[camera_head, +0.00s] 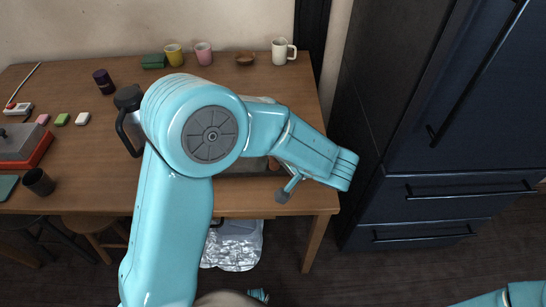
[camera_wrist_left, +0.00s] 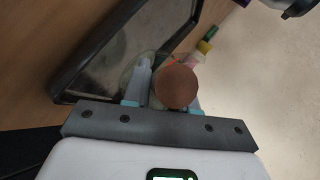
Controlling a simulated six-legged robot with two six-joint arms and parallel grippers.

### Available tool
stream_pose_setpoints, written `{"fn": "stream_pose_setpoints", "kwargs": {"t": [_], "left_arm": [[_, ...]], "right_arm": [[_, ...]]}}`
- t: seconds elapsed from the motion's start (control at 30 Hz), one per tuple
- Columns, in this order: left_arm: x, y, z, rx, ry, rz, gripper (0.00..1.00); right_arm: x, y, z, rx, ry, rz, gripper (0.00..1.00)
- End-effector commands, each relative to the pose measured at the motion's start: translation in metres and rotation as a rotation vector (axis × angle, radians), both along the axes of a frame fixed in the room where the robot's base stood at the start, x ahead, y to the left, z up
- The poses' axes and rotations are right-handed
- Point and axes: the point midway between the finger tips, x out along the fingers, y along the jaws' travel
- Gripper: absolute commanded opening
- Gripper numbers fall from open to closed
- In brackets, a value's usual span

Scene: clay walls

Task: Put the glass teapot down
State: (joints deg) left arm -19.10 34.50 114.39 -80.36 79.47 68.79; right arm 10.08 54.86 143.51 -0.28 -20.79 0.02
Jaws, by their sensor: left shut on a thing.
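The glass teapot is mostly hidden in the head view behind my left arm; a small brown piece (camera_head: 273,164), perhaps its lid, shows beside the wrist. In the left wrist view, a round brown lid or knob (camera_wrist_left: 175,85) sits at the fingers, with faint clear glass around it. My left gripper (camera_head: 288,188) is shut on the teapot near the table's front right part. In the left wrist view its fingers (camera_wrist_left: 160,90) are partly covered by the brown disc. I cannot tell whether the teapot touches the surface below. My right gripper is out of view.
A dark-rimmed tray (camera_wrist_left: 92,78) lies close by. A black-handled vessel (camera_head: 128,97) stands left of my arm. At the back are a green box (camera_head: 153,62), yellow cup (camera_head: 174,55), pink cup (camera_head: 203,53), brown bowl (camera_head: 245,58) and white mug (camera_head: 280,52). A dark fridge (camera_head: 430,130) stands right.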

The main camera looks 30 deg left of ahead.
Motion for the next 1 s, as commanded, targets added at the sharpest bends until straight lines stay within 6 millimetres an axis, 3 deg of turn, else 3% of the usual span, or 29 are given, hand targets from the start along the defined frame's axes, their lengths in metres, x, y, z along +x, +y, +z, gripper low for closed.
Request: {"fn": "stream_pose_setpoints", "kwargs": {"t": [0.13,0.37,0.4,0.47,0.77,1.0], "left_arm": [[0.000,0.000,-0.021,0.002,0.001,-0.001,0.00],[0.000,0.000,-0.023,0.001,-0.002,0.000,0.00],[0.000,0.000,-0.024,-0.001,0.001,-0.001,0.36],[0.000,0.000,-0.024,-0.001,0.001,-0.001,0.52],[0.000,-0.001,-0.022,0.000,0.000,-0.001,0.52],[-0.009,-0.032,-0.001,-0.001,-0.004,-0.006,0.52]], "right_arm": [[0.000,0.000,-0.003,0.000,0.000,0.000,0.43],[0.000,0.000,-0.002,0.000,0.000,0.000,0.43],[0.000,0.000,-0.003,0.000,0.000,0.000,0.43],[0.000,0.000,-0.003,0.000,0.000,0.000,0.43],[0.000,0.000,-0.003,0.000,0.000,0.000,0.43],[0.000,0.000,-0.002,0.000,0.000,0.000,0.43]]}}
